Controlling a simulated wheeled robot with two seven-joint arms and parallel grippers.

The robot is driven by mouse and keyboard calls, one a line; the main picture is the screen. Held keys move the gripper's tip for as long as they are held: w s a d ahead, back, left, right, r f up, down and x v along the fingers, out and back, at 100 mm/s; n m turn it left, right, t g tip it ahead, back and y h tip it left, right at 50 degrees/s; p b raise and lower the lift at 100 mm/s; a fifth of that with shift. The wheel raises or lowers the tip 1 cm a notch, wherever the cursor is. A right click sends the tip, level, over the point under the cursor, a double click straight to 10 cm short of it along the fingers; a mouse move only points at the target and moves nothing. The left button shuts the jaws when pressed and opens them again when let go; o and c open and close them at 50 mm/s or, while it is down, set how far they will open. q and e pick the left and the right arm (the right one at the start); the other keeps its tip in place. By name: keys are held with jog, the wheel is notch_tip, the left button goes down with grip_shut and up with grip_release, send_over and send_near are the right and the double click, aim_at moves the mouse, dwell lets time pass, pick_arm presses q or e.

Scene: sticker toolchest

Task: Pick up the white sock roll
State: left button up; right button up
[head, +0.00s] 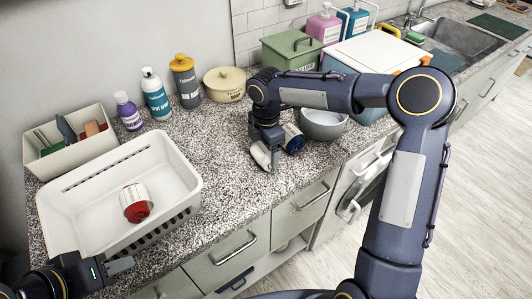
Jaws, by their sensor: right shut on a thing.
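My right gripper (272,153) points down at the counter, left of the grey bowl. It is shut on a white rounded thing (261,156), which looks like the white sock roll. The roll is at or just above the counter, and the fingers partly hide it. A blue-ended roll (294,140) is close on its right, partly behind the gripper. My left gripper (118,266) is at the lower left, by the front edge of the white basin. Its finger gap is too unclear to judge.
The white basin (78,187) holds a white, red-ended roll (136,203). A grey bowl (323,125) stands right. The counter between basin and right gripper is clear.

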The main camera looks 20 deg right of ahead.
jog(key=shift+r, duration=0.1)
jog(key=shift+r, duration=0.55)
jog(key=s+a+r+b, duration=0.2)
jog(key=s+a+r, duration=0.3)
jog(key=s+r, duration=0.6)
jog(key=shift+s+a+r+b, duration=0.2)
jog(key=shift+s+r+b, duration=0.15)
jog(key=shift+s, duration=0.65)
